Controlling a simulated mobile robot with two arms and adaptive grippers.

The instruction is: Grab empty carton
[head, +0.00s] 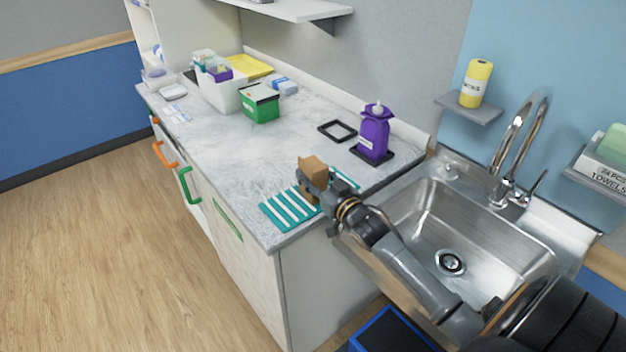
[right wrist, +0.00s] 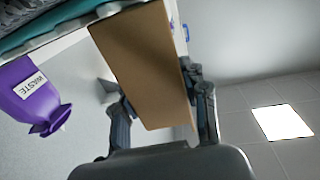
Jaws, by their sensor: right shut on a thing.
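A small brown carton (head: 313,172) is between the fingers of my right gripper (head: 322,183), over the teal and white striped mat (head: 283,212) near the counter's front corner. In the right wrist view the carton (right wrist: 145,65) fills the space between the two fingers of the right gripper (right wrist: 160,105), which are shut on its sides. In the head view the gripper partly hides the carton's lower part, and I cannot tell whether it touches the mat. My left gripper is not in view.
A purple bottle (head: 374,133) stands on a dark tray right of the carton, near a black square frame (head: 337,131). A green box (head: 261,104) and a white bin (head: 222,92) stand farther back. The steel sink (head: 470,225) is at right. The middle of the counter is clear.

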